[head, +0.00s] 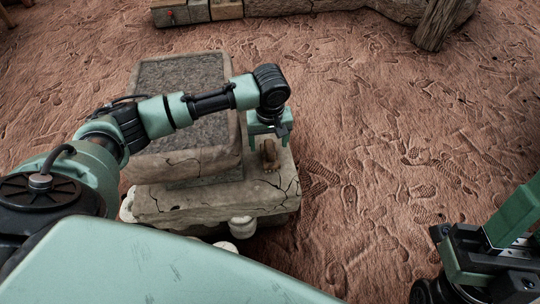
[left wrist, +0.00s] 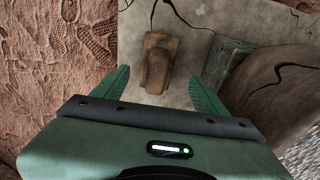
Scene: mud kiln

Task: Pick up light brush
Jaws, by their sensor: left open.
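The brush is a small brown block-like piece (head: 269,152) on the right end of the cracked stone slab (head: 215,200). In the left wrist view the brush (left wrist: 157,62) lies on the pale slab top, between and just beyond my finger line. My left gripper (head: 268,138) is over the brush, pointing down. Its two green fingers (left wrist: 162,85) are spread wide, with a gap on both sides of the brush, and they hold nothing. My right gripper (head: 490,245) is partly in view at the lower right, away from the slab; its jaw opening does not show clearly.
A stone basin with dark gritty filling (head: 195,158) stands on the slab, left of the brush. In the left wrist view its rounded side (left wrist: 265,80) is close to the right finger. Reddish footprinted ground (head: 390,130) is open to the right. A low wall (head: 300,6) runs along the back.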

